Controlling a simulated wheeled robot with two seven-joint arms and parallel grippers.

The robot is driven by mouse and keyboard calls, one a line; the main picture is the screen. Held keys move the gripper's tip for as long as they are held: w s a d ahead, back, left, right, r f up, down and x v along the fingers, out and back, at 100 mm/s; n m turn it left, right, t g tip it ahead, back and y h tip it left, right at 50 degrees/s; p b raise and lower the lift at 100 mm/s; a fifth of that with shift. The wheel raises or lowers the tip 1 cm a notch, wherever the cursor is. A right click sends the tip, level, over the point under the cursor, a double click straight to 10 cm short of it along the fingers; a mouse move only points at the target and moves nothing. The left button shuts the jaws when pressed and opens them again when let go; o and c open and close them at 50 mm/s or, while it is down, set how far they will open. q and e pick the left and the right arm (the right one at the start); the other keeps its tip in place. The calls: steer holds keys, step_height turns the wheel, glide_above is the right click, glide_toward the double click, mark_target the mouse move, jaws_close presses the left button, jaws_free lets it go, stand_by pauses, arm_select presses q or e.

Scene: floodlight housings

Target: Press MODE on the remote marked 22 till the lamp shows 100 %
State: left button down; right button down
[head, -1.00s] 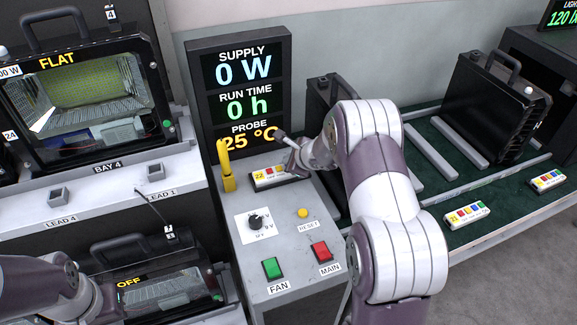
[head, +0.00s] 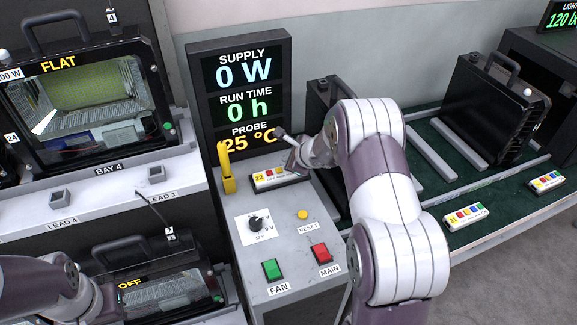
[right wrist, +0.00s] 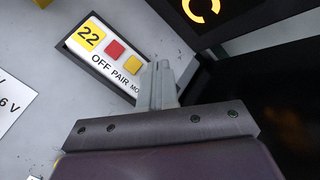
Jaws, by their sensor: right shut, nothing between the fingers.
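The remote marked 22 (head: 270,179) lies on the grey console top, below the display. In the right wrist view the remote (right wrist: 92,50) shows its yellow 22 tag, a red and a yellow button, and the words OFF, PAIR and part of MODE. My right gripper (right wrist: 160,72) is shut and empty, with its fingertips over the remote's right part, hiding the buttons there. I cannot tell if they touch it. In the head view the right gripper (head: 292,164) is small at the remote's right end. Only part of my left arm shows. A dark lamp housing (head: 495,105) stands on the right bench.
The display (head: 243,100) reads 0 W, 0 h, 25 °C. A yellow upright part (head: 227,170) stands left of the remote. The console has a knob (head: 256,223), RESET, FAN and MAIN buttons. Another remote (head: 466,215) lies on the green bench. The bay 4 lamp (head: 90,95) reads FLAT.

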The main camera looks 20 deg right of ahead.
step_height(320, 180, up, 5)
steer(key=p, duration=0.3)
steer(key=shift+p, duration=0.35)
stand_by(0.6)
